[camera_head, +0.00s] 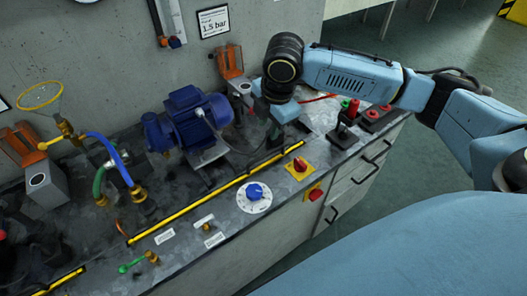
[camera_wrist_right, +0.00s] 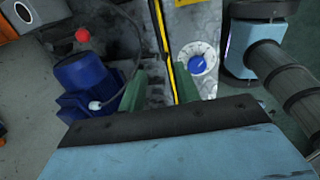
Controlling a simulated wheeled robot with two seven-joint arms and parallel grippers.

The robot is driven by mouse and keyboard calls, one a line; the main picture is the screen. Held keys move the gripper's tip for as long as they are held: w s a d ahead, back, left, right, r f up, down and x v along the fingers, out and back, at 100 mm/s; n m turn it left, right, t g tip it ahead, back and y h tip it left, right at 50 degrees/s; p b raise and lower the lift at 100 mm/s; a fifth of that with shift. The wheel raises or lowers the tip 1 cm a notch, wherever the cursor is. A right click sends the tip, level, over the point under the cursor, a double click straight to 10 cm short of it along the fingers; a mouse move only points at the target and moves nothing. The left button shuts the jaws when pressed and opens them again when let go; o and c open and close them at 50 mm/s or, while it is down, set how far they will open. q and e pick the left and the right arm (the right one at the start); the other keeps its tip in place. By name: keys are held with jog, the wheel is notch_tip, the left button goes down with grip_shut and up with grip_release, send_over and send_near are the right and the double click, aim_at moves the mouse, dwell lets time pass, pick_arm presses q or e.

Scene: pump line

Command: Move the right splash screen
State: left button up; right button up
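The right splash screen (camera_head: 215,192) shows as a long yellow-edged strip with dark ends, running diagonally along the bench; any panel below its edge is hard to make out. In the right wrist view its yellow edge (camera_wrist_right: 163,40) runs between my two green fingers. My right gripper (camera_head: 273,138) is over the strip's far right end, fingers pointing down. In the wrist view the gripper (camera_wrist_right: 170,84) is open, with the fingers apart on either side of the strip; contact cannot be told. My left gripper is not in view.
A blue pump motor (camera_head: 190,120) stands behind the strip. A white dial with a blue knob (camera_head: 254,191) and a red-yellow switch (camera_head: 299,167) lie in front. Valves and hoses (camera_head: 115,160) stand left. Another yellow strip (camera_head: 60,282) is at bottom left. A red-topped control (camera_head: 349,115) stands right.

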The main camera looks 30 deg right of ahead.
aim_at(263, 156)
jog(key=w+f, duration=0.1)
jog(key=f, duration=0.3)
jog(key=f+b, duration=0.1)
jog(key=f, duration=0.3)
jog(key=w+f+b, duration=0.1)
jog(key=f, duration=0.4)
jog(key=shift+w, duration=0.3)
grip_shut()
